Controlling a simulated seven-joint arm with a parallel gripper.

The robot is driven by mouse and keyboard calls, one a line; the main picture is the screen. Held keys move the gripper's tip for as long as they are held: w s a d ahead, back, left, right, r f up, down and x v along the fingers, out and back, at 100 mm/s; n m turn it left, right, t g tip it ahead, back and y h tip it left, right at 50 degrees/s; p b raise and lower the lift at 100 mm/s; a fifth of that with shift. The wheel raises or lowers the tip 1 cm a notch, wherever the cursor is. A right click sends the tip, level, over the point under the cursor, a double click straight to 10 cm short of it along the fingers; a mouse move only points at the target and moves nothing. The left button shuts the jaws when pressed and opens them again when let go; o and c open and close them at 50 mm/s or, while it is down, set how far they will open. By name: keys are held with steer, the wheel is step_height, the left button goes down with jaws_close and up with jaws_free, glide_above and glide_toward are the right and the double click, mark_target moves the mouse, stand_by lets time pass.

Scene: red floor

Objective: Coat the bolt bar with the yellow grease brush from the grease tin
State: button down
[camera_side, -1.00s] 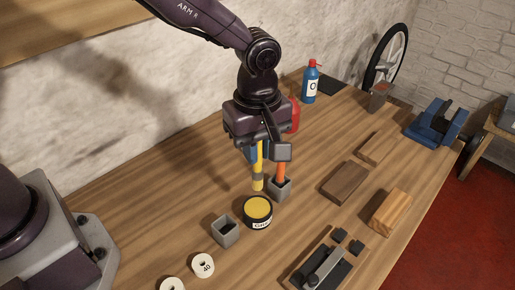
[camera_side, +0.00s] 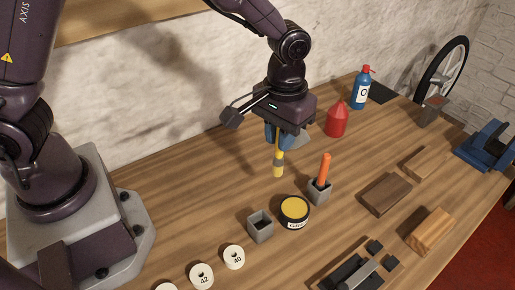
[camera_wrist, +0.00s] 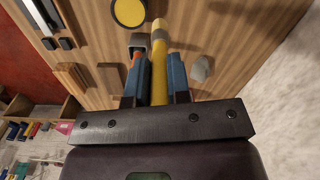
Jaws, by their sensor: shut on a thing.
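My gripper (camera_side: 279,141) is shut on the yellow brush (camera_side: 278,162) and holds it upright above the bench, with its lower end behind and a little left of the grease tin (camera_side: 294,212) in the side view. The wrist view shows the yellow brush (camera_wrist: 158,62) between my blue fingers (camera_wrist: 156,80), apart from the tin's yellow top (camera_wrist: 130,12). The bolt bar (camera_side: 358,279) is a grey bar on a dark plate at the bottom of the side view, partly cut off. It also shows at the wrist view's upper left (camera_wrist: 40,14). Grease on the bristles cannot be made out.
An orange-handled brush (camera_side: 323,171) stands in a grey holder (camera_side: 319,191) close right of the tin. An empty grey holder (camera_side: 260,229) is at its left. Wooden blocks (camera_side: 386,193) lie right. A red container (camera_side: 337,121) and blue bottle (camera_side: 361,90) stand behind.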

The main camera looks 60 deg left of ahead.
steer(key=s+a+r+m, duration=0.1)
steer(key=a+m, duration=0.2)
steer(key=a, duration=0.9)
steer(key=w+d+f+t+h, duration=0.1)
steer(key=w+d, duration=0.2)
steer(key=d, duration=1.4)
steer(key=w+d, duration=0.3)
steer(key=d, duration=1.4)
steer(key=shift+s+d+f, duration=0.1)
steer(key=shift+s+f, duration=0.05)
steer(key=shift+f, duration=1.25)
steer(key=shift+s+d+f, duration=0.1)
steer(key=shift+f, duration=1.3)
steer(key=shift+f, duration=0.65)
